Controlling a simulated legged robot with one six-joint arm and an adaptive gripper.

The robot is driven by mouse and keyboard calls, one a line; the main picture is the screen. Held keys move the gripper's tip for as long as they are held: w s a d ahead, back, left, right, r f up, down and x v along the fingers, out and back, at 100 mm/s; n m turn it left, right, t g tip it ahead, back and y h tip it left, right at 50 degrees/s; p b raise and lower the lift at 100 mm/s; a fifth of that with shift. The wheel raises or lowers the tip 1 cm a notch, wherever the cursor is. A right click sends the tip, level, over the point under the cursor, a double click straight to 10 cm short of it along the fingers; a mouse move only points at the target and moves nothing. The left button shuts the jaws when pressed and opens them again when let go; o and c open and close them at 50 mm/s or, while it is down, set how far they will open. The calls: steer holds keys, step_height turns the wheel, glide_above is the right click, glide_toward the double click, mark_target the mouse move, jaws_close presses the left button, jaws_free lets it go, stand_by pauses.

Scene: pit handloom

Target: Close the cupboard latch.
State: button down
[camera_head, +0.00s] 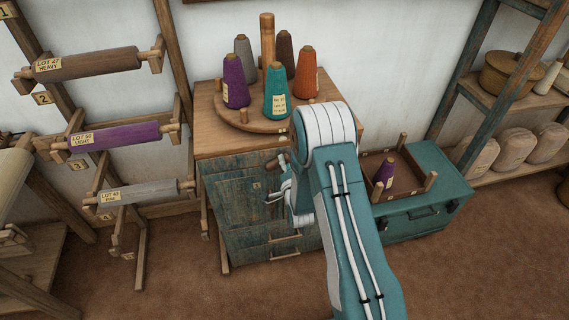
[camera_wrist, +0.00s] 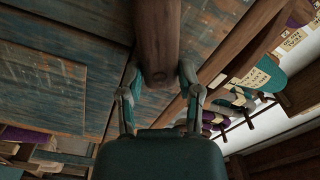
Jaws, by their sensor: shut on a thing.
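The weathered blue-green cupboard (camera_head: 232,211) stands below a wooden top. Its planked front fills the left of the wrist view (camera_wrist: 55,90). A brown wooden latch bar (camera_wrist: 157,35) juts from the cupboard front toward my wrist camera. My gripper (camera_wrist: 160,72) has one finger on each side of the bar's near end and is shut on it. In the head view my gripper (camera_head: 277,190) is at the cupboard front, partly behind my arm. My arm hides the right part of the front. How the latch sits against its catch cannot be made out.
Thread cones stand on a round wooden tray (camera_head: 252,124) on the cupboard top. A teal chest (camera_head: 425,212) with a purple cone is at the right. A rack with a purple roll (camera_head: 113,137) stands at the left. Brown floor in front is clear.

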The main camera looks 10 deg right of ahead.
steer(key=n, duration=1.2)
steer(key=shift+s+f+n, duration=0.1)
steer(key=shift+f+n, duration=0.1)
steer(key=shift+n, duration=0.1)
stand_by(0.4)
steer(key=shift+c, duration=2)
jaws_free()
steer(key=shift+o, duration=0.6)
steer(key=shift+r, duration=0.1)
